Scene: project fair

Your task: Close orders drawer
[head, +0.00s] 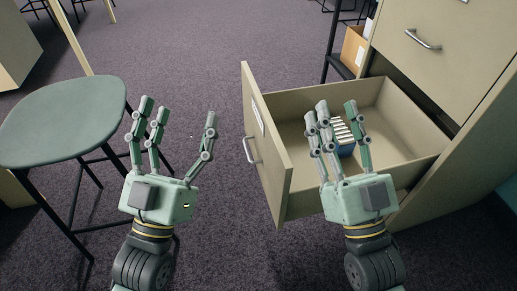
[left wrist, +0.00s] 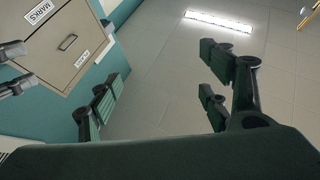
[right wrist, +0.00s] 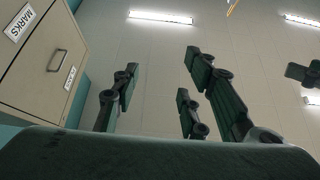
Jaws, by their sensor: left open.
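A beige drawer (head: 407,131) stands pulled out low from the cabinet in the head view. Its front panel (head: 267,150) faces left, with a metal handle (head: 249,150) and a white label too small to read. My left gripper (head: 181,112) is open and empty, left of the front panel and apart from it. My right gripper (head: 338,112) has its fingers spread and holds nothing. It appears in front of the drawer's inside; I cannot tell its height over it. A blue box of white cards (head: 346,150) lies in the drawer, partly hidden by my right fingers.
The beige cabinet (head: 440,70) stands at the right with a shut upper drawer; a label reading MARKS (right wrist: 19,22) shows in the right wrist view. A green stool (head: 62,122) stands at the left. A dark shelf with a cardboard box (head: 353,48) is behind. Carpet is clear between.

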